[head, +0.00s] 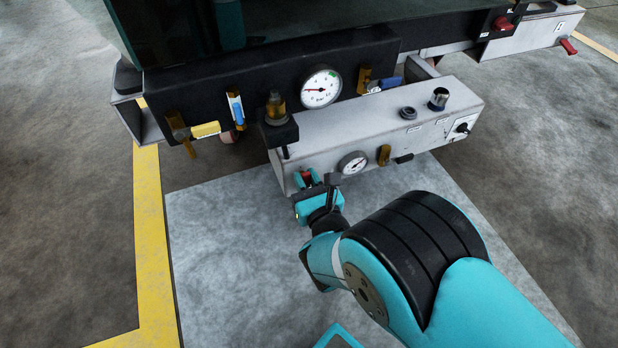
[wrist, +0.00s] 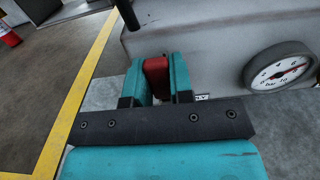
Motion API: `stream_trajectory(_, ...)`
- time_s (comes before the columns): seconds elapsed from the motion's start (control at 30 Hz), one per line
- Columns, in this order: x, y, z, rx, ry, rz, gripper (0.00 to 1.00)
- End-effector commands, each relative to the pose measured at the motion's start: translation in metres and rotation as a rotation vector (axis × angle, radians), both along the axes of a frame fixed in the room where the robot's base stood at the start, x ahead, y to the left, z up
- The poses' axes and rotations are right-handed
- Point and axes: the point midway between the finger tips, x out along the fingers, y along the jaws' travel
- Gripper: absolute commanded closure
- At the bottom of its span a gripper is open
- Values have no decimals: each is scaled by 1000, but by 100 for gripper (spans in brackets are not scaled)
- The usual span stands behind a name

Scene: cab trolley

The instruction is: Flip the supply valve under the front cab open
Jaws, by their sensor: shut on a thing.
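My gripper (head: 312,182) is at the left end of the front face of the grey box (head: 370,128) under the cab. It is shut on a red handle (head: 306,177), which I take to be the supply valve's. In the wrist view the red handle (wrist: 157,76) sits between the two teal fingers of my gripper (wrist: 160,80). The valve body behind the handle is hidden by the fingers, so its open or closed position cannot be told.
A small gauge (head: 353,162) is just right of my gripper, also in the wrist view (wrist: 279,76). A larger gauge (head: 321,88), a yellow handle (head: 206,129) and a blue handle (head: 237,110) are on the dark panel above. The pale floor plate (head: 240,270) below is clear.

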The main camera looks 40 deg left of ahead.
Motion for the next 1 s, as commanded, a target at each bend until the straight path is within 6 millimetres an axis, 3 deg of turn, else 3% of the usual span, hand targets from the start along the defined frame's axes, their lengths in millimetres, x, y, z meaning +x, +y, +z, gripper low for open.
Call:
stream_trajectory(0.5,-1,4,5,4,-26,3,100)
stream_trajectory(0.53,-1,4,5,4,-26,3,72)
stream_trajectory(0.6,-1,4,5,3,-25,3,56)
stream_trajectory(1.0,-1,-2,1,-5,-17,-2,53)
